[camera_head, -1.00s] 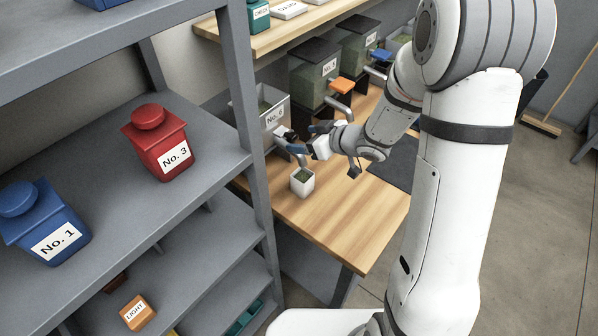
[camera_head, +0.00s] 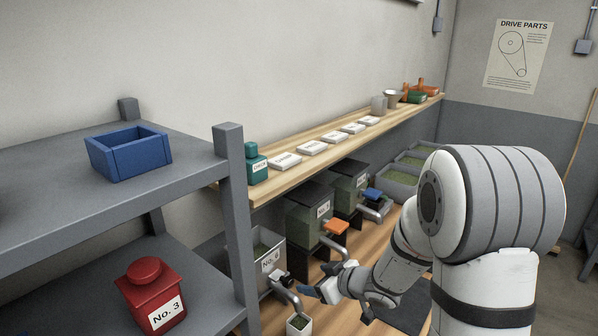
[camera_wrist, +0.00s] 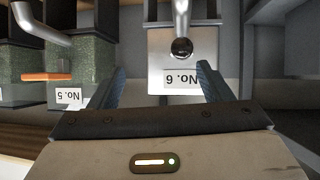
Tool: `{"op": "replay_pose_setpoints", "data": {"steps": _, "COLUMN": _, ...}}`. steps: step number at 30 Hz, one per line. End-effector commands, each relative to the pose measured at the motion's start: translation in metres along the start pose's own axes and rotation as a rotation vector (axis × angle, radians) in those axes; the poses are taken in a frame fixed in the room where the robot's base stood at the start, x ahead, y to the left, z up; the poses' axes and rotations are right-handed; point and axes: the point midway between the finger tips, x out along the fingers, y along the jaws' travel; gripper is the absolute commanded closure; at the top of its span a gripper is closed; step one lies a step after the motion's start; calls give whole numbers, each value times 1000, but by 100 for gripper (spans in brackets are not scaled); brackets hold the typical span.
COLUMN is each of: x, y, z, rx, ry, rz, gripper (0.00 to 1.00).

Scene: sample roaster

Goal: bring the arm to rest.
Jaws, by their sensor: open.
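My gripper (camera_head: 314,281) is open and empty in the head view, above the wooden bench, with my arm bent in from the right. Its tips are just right of the spout of the grey bin marked No. 6 (camera_head: 268,262). In the wrist view my two dark fingers (camera_wrist: 160,68) stand apart, with the No. 6 bin's label (camera_wrist: 180,80) upside down between them in the picture. I cannot tell whether a finger touches the spout or its lever. A small white cup with green contents (camera_head: 299,326) stands below the spout, cut by the lower picture edge.
The No. 5 dispenser with an orange lever (camera_head: 335,228) and one with a blue lever (camera_head: 374,194) stand farther along the bench. A wall shelf (camera_head: 310,165) runs above them. A grey rack (camera_head: 232,200) with a red No. 3 canister (camera_head: 150,295) is at left.

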Motion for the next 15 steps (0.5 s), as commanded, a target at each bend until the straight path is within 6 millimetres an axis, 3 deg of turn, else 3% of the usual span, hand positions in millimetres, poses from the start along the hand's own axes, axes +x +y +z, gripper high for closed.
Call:
{"op": "replay_pose_setpoints", "data": {"steps": 4, "x": -39, "y": 36, "z": -5, "rx": 12, "ry": -110, "rz": 256, "gripper": 28}}
{"op": "replay_pose_setpoints", "data": {"steps": 8, "x": -89, "y": 53, "z": 2, "rx": 91, "ry": -237, "rz": 457, "gripper": 28}}
{"op": "replay_pose_setpoints", "data": {"steps": 11, "x": -130, "y": 49, "z": 13, "rx": 185, "ry": -337, "rz": 562, "gripper": 28}}
{"op": "replay_pose_setpoints", "data": {"steps": 15, "x": -182, "y": 19, "z": 34, "rx": 348, "ry": -473, "rz": 629, "gripper": 28}}
